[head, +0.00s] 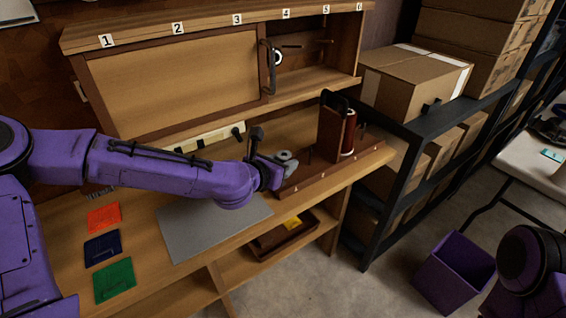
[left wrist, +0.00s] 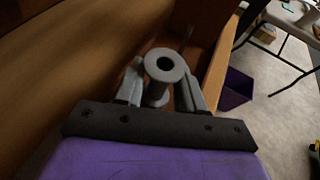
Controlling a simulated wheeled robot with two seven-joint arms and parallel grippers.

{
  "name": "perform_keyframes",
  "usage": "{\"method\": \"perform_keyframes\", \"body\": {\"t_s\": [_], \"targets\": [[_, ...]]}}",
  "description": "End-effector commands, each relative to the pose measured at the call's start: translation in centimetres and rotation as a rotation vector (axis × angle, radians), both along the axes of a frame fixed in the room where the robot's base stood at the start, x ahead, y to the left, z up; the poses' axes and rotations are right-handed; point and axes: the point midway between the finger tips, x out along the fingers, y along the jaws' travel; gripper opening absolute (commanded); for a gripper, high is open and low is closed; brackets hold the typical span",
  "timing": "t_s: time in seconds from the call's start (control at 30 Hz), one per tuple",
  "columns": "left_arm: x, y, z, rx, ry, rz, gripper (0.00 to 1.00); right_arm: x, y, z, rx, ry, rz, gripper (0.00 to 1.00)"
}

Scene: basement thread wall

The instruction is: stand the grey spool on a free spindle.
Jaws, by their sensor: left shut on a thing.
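My left gripper (head: 280,166) is shut on the grey spool (head: 286,156) and holds it at the left end of the wooden spindle rack (head: 338,172). In the left wrist view the grey spool (left wrist: 165,68) is upright between the two fingers, its dark centre hole facing the camera. A thin bare spindle (head: 309,157) stands on the rack just right of the spool. A dark red spool (head: 349,133) stands farther right on the rack, and a thin pin (head: 362,130) shows beyond it. The spool's underside is hidden. My right gripper is out of view.
A brown wooden panel (head: 331,130) rises from the rack beside the red spool. A numbered cabinet (head: 180,85) hangs above, with a white-and-black spool (head: 277,57) in its open part. A grey mat (head: 212,228) and coloured squares (head: 104,219) lie on the bench. A purple bin (head: 453,272) stands on the floor.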

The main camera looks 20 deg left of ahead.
Motion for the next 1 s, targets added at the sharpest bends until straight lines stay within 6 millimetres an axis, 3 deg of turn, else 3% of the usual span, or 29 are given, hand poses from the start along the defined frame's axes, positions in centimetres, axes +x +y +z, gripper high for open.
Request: {"method": "perform_keyframes", "body": {"t_s": [0.77,0.8,0.83,0.87,1.0], "targets": [[-0.08,0.04,-0.57,0.0,0.0,0.0,0.11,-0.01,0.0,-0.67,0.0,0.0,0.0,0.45],[-0.08,0.04,-0.57,0.0,0.0,0.0,0.51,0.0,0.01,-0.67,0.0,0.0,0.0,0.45],[-0.08,0.05,-0.57,0.0,0.0,0.0,0.61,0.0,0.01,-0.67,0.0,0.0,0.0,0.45],[-0.08,0.05,-0.57,0.0,0.0,0.0,0.68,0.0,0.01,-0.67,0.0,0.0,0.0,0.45],[-0.09,0.05,-0.58,0.0,0.0,0.0,0.68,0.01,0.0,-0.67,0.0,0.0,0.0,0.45]]}}
